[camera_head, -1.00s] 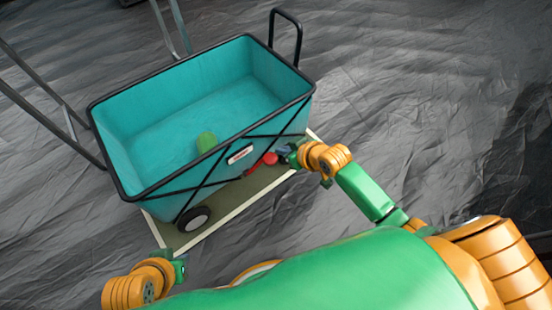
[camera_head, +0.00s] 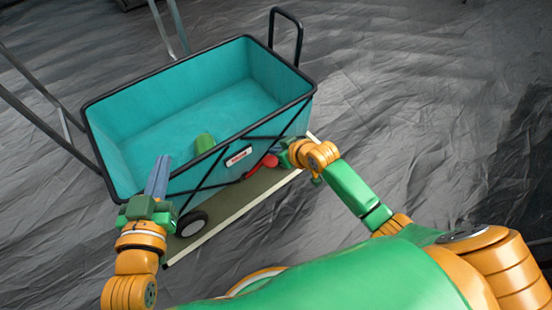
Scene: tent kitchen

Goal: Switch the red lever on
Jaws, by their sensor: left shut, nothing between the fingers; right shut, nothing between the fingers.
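The red lever (camera_head: 261,165) is small and sits low at the near side of the teal wagon, close to its right end. My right gripper (camera_head: 281,156) is at the lever's right end and partly covers it. Its fingers look shut; I cannot tell whether they touch the lever. My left gripper (camera_head: 159,172) is shut and empty, raised in front of the wagon's near left corner, its fingers pointing up in the picture, well apart from the lever.
The teal wagon (camera_head: 185,97) has a black frame and handle and stands over a low olive board with a pale edge (camera_head: 225,224). Metal poles (camera_head: 45,125) stand at the left. The grey floor at the right is clear.

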